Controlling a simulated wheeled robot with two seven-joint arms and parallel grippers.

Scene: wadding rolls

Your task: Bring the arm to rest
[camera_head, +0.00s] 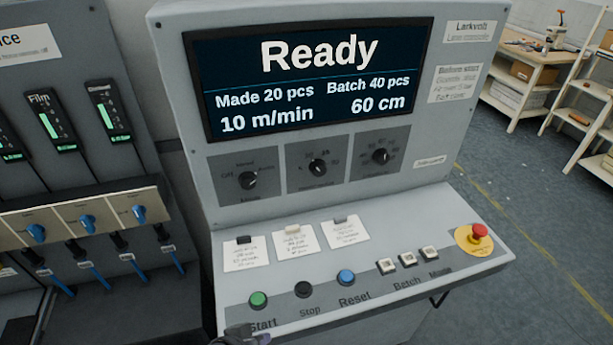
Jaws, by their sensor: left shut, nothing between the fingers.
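My left gripper (243,337) shows only as a small dark part at the bottom edge of the head view, shut and empty. It is just below the Start label of the grey control console (480,205). The green Start button (258,299), black Stop button (303,289) and blue Reset button (346,277) sit on the console's sloped panel. The screen (310,75) reads "Ready", "Made 20 pcs", "Batch 40 pcs", "10 m/min" and "60 cm". My right gripper is not in view.
A red emergency stop (479,232) sits on a yellow base at the panel's right. A cabinet (60,100) with gauges, blue knobs and blue-handled valves stands at the left. Shelving (530,72) stands at the back right. Open floor (510,170) lies right of the console.

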